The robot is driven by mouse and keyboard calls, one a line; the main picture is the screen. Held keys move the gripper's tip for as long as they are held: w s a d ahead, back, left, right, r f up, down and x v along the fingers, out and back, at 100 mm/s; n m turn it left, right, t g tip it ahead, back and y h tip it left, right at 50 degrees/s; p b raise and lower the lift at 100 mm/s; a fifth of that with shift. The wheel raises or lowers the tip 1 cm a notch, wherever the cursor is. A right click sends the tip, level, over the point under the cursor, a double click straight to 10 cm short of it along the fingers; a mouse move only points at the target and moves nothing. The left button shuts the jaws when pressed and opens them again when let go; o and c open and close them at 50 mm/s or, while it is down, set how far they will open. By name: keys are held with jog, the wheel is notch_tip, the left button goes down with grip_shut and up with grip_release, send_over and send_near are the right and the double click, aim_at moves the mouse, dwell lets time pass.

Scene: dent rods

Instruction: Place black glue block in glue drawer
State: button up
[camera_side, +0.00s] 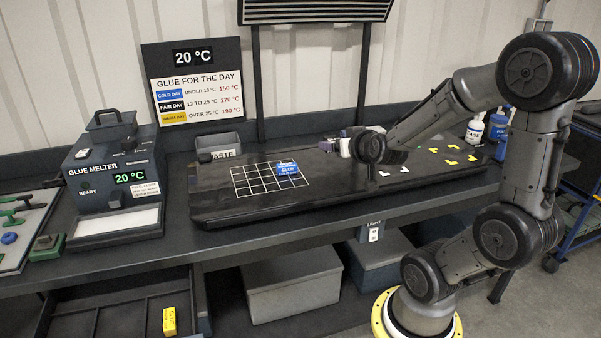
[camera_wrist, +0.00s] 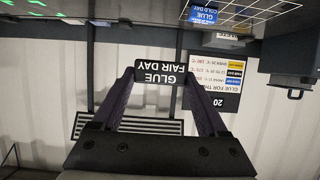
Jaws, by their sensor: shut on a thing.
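The black glue block (camera_wrist: 161,73), marked GLUE FAIR DAY, is between the fingertips of my gripper (camera_wrist: 160,78) in the wrist view, upside down there. My gripper is shut on it. In the side view my gripper (camera_side: 350,142) is above the right part of the dark bench board, and the block cannot be made out clearly. The open glue drawer (camera_side: 98,318) is at the lower left, with dividers. A yellow glue block (camera_side: 169,321) lies in its right part. A blue glue block (camera_side: 288,169) sits on the white grid, also in the wrist view (camera_wrist: 204,14).
The glue melter (camera_side: 90,190) stands at the left of the bench above the drawer. A waste bin (camera_side: 218,148) and a sign (camera_side: 196,88) are behind the grid (camera_side: 255,184). Bottles (camera_side: 475,128) stand at the right. Grey boxes (camera_side: 293,285) are under the bench.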

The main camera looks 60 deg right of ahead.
aim_at(241, 213)
jog(key=w+a+f+n+t+y, duration=0.1)
jog(key=w+a+f+n+y, duration=0.1)
jog(key=w+a, duration=0.3)
jog(key=w+a+f+n+t+y, duration=0.1)
jog(key=w+a+f, duration=0.2)
jog(key=w+a, duration=0.3)
jog(key=w+a+f+n+t+y, duration=0.1)
jog(key=w+a+f+n+y, duration=0.1)
jog(key=w+a, duration=0.4)
jog(key=shift+w+a+f+n+y, duration=0.15)
jog(key=shift+w+f, duration=0.15)
jog(key=shift+f, duration=0.15)
jog(key=shift+w+d+f+n+y, duration=0.15)
jog(key=shift+w+f, duration=0.1)
jog(key=shift+f, duration=0.15)
jog(key=shift+a, duration=0.1)
